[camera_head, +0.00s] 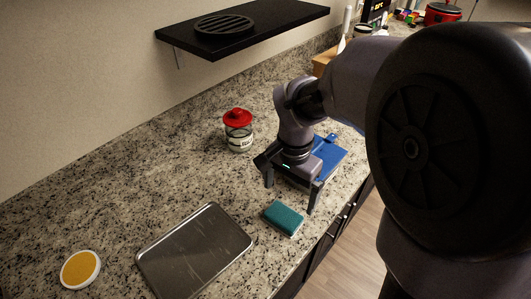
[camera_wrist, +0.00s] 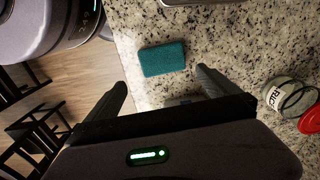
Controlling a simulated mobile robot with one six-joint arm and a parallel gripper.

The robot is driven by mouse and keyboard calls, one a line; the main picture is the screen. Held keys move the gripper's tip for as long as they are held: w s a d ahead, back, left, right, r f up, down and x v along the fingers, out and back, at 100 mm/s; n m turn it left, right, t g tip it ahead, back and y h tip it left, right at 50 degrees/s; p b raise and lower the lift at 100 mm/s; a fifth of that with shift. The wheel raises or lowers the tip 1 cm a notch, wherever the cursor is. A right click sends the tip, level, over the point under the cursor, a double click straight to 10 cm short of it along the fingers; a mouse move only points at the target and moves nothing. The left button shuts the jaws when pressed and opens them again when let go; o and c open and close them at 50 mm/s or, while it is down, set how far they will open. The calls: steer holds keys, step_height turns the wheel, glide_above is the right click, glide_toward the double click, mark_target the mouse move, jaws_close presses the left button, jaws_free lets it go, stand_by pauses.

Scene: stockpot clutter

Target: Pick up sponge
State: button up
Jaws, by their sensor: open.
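The sponge (camera_head: 284,217) is a teal block with a pale underside, lying flat on the granite counter near its front edge. It also shows in the wrist view (camera_wrist: 162,59), at upper centre, beyond the fingertips. My gripper (camera_head: 291,198) is open and empty, above the counter and a little behind the sponge in the head view. In the wrist view its two dark fingers (camera_wrist: 160,84) stand apart, with the sponge ahead of the gap and not between them. The sponge is fully visible in both views.
A metal tray (camera_head: 196,252) lies left of the sponge. A red-lidded jar (camera_head: 238,130) stands behind, and a blue object (camera_head: 331,155) lies under my arm. A yellow disc with a white rim (camera_head: 80,270) is at far left. A black shelf (camera_head: 270,22) hangs above.

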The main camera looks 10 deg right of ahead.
mark_target(284, 214)
step_height(284, 214, down, 5)
steer(key=shift+f+b, duration=0.1)
steer(key=shift+b, duration=0.7)
steer(key=f+b, duration=0.2)
steer(key=f, duration=0.1)
steer(key=f+b, duration=0.1)
steer(key=f, duration=0.1)
steer(key=shift+a+f, duration=0.15)
steer(key=shift+a, duration=0.25)
steer(key=shift+c, duration=1.1)
steer(key=c, duration=0.9)
steer(key=shift+r+p, duration=0.4)
steer(key=shift+r, duration=0.25)
steer(key=shift+c, duration=0.2)
steer(key=r+p, duration=0.2)
steer(key=r, duration=0.1)
steer(key=shift+s+d, duration=0.15)
steer(key=shift+s, duration=0.15)
steer(key=s+d, duration=0.2)
steer(key=s, duration=0.5)
steer(key=s+d+r+b, duration=0.1)
steer(key=s+d, duration=0.2)
steer(key=s, duration=0.4)
steer(key=shift+s, duration=0.25)
